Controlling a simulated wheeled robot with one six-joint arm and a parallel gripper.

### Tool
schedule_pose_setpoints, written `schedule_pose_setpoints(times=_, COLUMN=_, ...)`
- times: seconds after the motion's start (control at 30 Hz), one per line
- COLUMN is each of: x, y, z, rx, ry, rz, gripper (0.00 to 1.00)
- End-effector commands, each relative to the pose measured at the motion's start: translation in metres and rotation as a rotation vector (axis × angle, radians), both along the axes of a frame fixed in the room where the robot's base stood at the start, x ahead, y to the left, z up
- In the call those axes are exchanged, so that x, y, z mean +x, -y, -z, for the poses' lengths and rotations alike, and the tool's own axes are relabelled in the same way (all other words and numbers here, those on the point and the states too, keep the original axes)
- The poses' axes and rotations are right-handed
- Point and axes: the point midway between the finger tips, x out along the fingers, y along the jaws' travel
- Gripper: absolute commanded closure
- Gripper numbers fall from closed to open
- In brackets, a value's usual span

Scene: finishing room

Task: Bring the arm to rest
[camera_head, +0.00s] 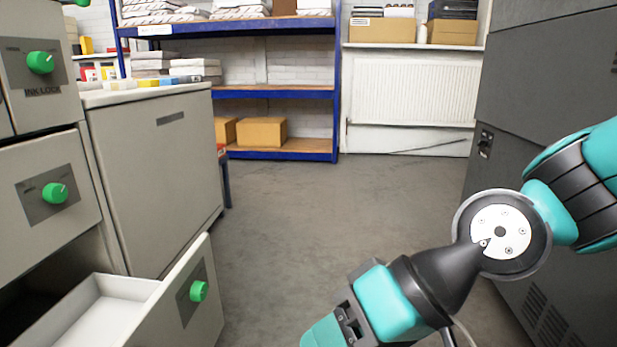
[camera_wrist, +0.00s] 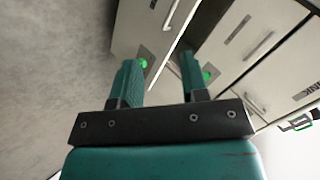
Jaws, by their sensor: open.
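My arm reaches in from the right in the head view and bends down to the bottom edge, with its teal and black wrist in the lower middle. The fingertips are out of that view. In the wrist view my gripper (camera_wrist: 158,75) is open, its two fingers apart with nothing seen between them. Beyond the fingers are grey cabinet fronts with green knobs. In the head view an open drawer (camera_head: 172,312) with a green knob (camera_head: 199,291) juts out at the lower left, left of my wrist. Its white inside looks empty where visible.
Shut drawers (camera_head: 50,190) with green knobs stand at the left, beside a grey cabinet (camera_head: 150,180). A tall dark grey cabinet (camera_head: 545,80) stands close to my arm at the right. A blue shelf rack (camera_head: 280,92) and a radiator (camera_head: 415,90) are at the back. The middle floor (camera_head: 330,220) is clear.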

Motion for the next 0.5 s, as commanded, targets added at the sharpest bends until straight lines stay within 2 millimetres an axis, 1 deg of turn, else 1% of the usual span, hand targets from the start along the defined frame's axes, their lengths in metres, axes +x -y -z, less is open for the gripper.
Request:
schedule_pose_setpoints(times=0.03, x=-0.003, y=0.020, z=-0.041, rx=-0.068, ry=0.034, rz=-0.015, gripper=0.59)
schedule_pose_setpoints(times=0.2, x=-0.017, y=0.084, z=-0.094, rx=-0.300, ry=0.076, rz=-0.055, gripper=0.59)
schedule_pose_setpoints(times=0.33, x=-0.034, y=0.128, z=-0.135, rx=-0.452, ry=0.067, rz=-0.066, gripper=0.59)
schedule_pose_setpoints(times=0.47, x=-0.033, y=0.124, z=-0.173, rx=-0.445, ry=0.060, rz=-0.074, gripper=0.59)
schedule_pose_setpoints(times=0.5, x=-0.033, y=0.124, z=-0.186, rx=-0.444, ry=0.060, rz=-0.075, gripper=0.59)
